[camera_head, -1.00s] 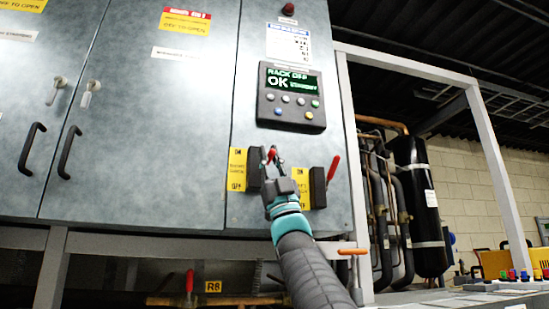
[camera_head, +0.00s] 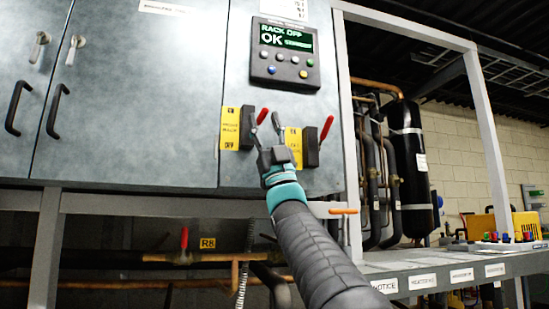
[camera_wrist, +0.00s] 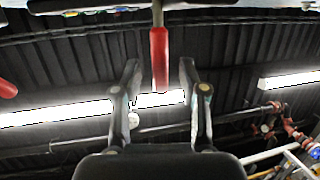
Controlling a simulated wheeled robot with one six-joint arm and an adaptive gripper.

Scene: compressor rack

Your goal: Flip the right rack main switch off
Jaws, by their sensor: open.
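Two main switches sit side by side low on the cabinet, each a dark block on a yellow label with a red-tipped lever angled up. The left switch (camera_head: 247,128) has its red lever tip (camera_head: 263,116) between my fingertips as seen in the head view. The right switch (camera_head: 311,148) has its lever (camera_head: 326,128) up and clear of my gripper. My gripper (camera_head: 265,124) is open and points up in front of the panel. In the wrist view, a red lever (camera_wrist: 160,58) hangs between my open fingers (camera_wrist: 160,85), not visibly touched. Another red lever (camera_wrist: 6,88) shows at the left edge.
A display panel (camera_head: 286,54) reading "RACK OFF OK" is above the switches. A frame post (camera_head: 348,140) stands right of the cabinet, with pipes and a black tank (camera_head: 411,170) behind. An orange-handled valve (camera_head: 343,211) is below the cabinet, near my arm.

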